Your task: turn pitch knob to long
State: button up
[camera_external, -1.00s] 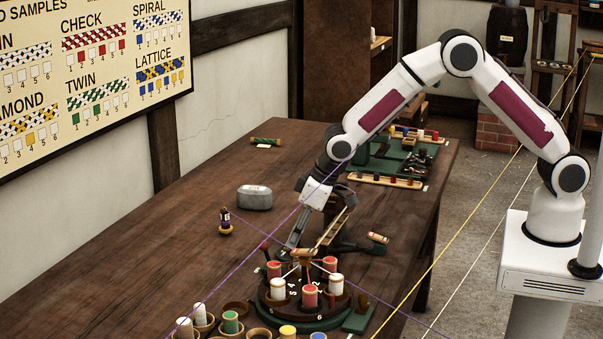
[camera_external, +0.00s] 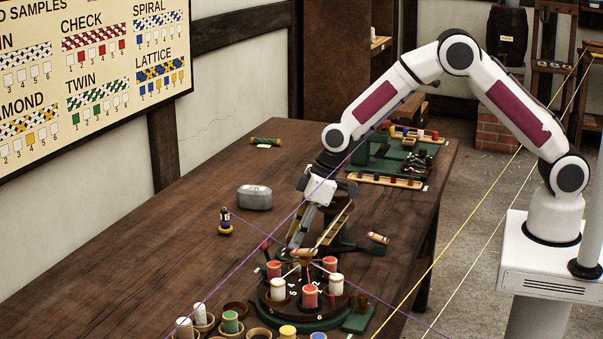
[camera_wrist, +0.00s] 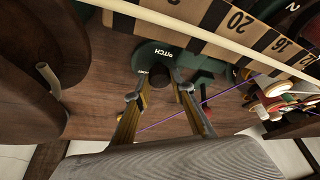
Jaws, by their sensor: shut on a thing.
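In the external view my gripper (camera_external: 294,244) reaches down behind the round bobbin stand, and the knob is hidden there.
A ruler strip with numbers (camera_wrist: 232,18) and a pale rod (camera_wrist: 205,38) cross close above the plate. The round stand (camera_external: 300,315) holds red and white bobbins. A purple thread runs past my gripper. A grey tin (camera_external: 254,197) stands on the table (camera_external: 200,255), which has clear room at left.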

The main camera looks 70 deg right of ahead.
jog(key=shift+n+y, duration=0.3)
jog(key=shift+n, duration=0.4)
jog(key=o, duration=1.1)
jog(key=shift+s+r, duration=0.1)
jog(key=v, duration=0.7)
jog(key=shift+d+r, duration=0.15)
jog(key=shift+r, duration=0.3)
